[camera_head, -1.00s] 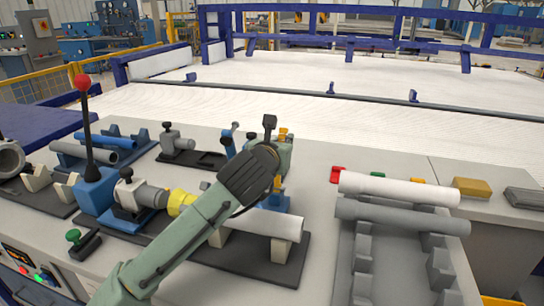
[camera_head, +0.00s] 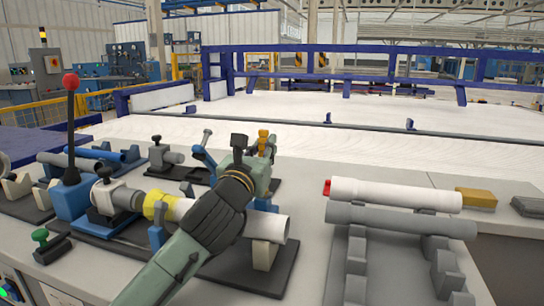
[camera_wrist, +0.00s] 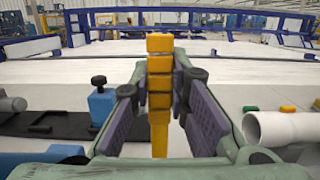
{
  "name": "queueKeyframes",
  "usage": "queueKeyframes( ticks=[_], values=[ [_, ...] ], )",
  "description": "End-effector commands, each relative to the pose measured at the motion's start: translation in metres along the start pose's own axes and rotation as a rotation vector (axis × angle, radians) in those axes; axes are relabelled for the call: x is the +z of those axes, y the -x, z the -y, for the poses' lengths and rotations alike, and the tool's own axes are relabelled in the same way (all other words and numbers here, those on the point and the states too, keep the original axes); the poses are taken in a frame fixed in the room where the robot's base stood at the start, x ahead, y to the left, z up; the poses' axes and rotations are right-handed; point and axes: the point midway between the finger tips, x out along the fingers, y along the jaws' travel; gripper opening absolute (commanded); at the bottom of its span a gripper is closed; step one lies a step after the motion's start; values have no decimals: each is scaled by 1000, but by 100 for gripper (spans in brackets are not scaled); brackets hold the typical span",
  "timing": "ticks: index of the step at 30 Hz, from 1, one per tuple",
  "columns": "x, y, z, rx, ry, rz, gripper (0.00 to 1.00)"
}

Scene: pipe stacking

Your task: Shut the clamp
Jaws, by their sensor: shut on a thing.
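The clamp's orange-yellow handle (camera_wrist: 159,85) stands upright between the fingers of my gripper (camera_wrist: 160,103) in the wrist view. My gripper (camera_head: 258,160) is shut on this handle, and the handle top (camera_head: 264,137) shows above it in the head view. The clamp's blue lower part (camera_head: 265,204) shows by the white pipe, partly hidden behind my wrist. The white pipe (camera_head: 272,226) lies on supports on a dark base plate, with a yellow band (camera_head: 158,205) farther left. My arm hides much of the clamp, and I cannot tell its jaw position.
A loose white pipe (camera_head: 395,194) and a grey pipe (camera_head: 400,219) lie on a grey rack at the right. A red-knobbed lever (camera_head: 71,125) stands at the left. A blue-topped clamp arm (camera_head: 204,157) is close left of my gripper. A yellow block (camera_head: 476,197) lies far right.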

Motion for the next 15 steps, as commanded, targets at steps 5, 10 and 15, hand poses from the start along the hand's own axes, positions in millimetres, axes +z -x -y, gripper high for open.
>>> queueKeyframes(
  ticks=[5,10,15],
  values=[
    [0,1,-2,-2,1,10,0],
    [1,1,-2,-2,1,11,0],
    [1,1,-2,-2,1,10,16]
  ],
)
